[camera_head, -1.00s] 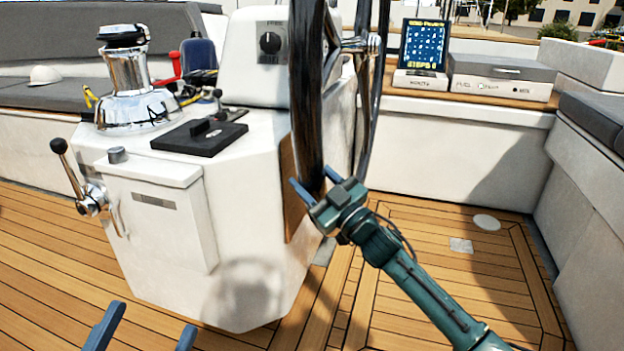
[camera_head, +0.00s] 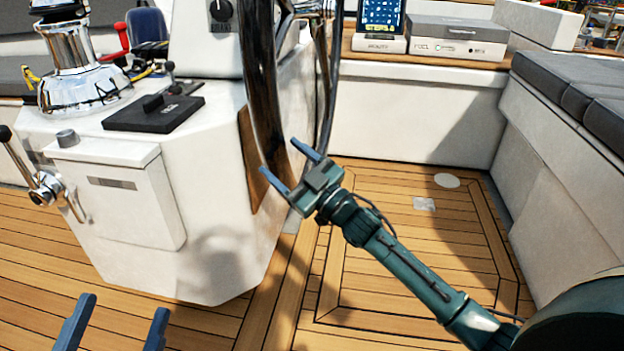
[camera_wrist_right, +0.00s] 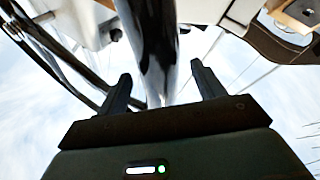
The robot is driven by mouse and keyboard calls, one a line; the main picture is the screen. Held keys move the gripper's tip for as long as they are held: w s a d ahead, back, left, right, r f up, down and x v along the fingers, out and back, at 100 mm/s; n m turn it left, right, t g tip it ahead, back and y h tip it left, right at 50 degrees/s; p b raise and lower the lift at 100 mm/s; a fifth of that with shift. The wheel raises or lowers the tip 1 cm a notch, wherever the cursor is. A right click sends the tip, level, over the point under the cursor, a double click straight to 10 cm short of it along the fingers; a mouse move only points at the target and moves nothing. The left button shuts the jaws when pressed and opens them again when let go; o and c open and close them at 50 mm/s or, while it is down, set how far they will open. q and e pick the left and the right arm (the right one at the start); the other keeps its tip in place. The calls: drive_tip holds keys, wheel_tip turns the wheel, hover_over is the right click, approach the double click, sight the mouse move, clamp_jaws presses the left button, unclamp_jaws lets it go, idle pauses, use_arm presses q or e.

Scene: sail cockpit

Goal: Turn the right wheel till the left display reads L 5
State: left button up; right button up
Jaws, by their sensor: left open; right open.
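The right wheel's dark, glossy rim (camera_head: 262,95) stands upright in front of the white pedestal in the head view. My right gripper (camera_head: 279,157) is open at the rim's lower part, one finger on each side. In the right wrist view the rim (camera_wrist_right: 150,40) runs between the two open fingers (camera_wrist_right: 160,82), apart from both; how deep it sits between them I cannot tell. My left gripper (camera_head: 124,304) is open and empty low at the left, over the deck. A blue screen (camera_head: 383,14) stands at the back, its top cut off; its text is not readable.
The white pedestal (camera_head: 215,150) carries a black panel (camera_head: 154,111), a chrome winch (camera_head: 75,65) and a side lever (camera_head: 42,185). A grey-topped box (camera_head: 457,38) stands beside the screen. A grey-cushioned bench (camera_head: 575,95) bounds the right. The teak deck is clear.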

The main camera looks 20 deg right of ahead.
drive_tip(key=v, duration=0.4)
drive_tip(key=shift+p, duration=0.4)
use_arm(q)
drive_tip(key=shift+s+f+n+g+y+p, duration=0.25)
drive_tip(key=shift+f+n+y, duration=0.1)
drive_tip(key=shift+f, duration=0.2)
drive_tip(key=shift+s+f+n+g+y+p, duration=0.15)
drive_tip(key=shift+f+n+g+y+p, duration=0.15)
drive_tip(key=shift+f, duration=0.25)
use_arm(e)
drive_tip(key=shift+v, duration=2.45)
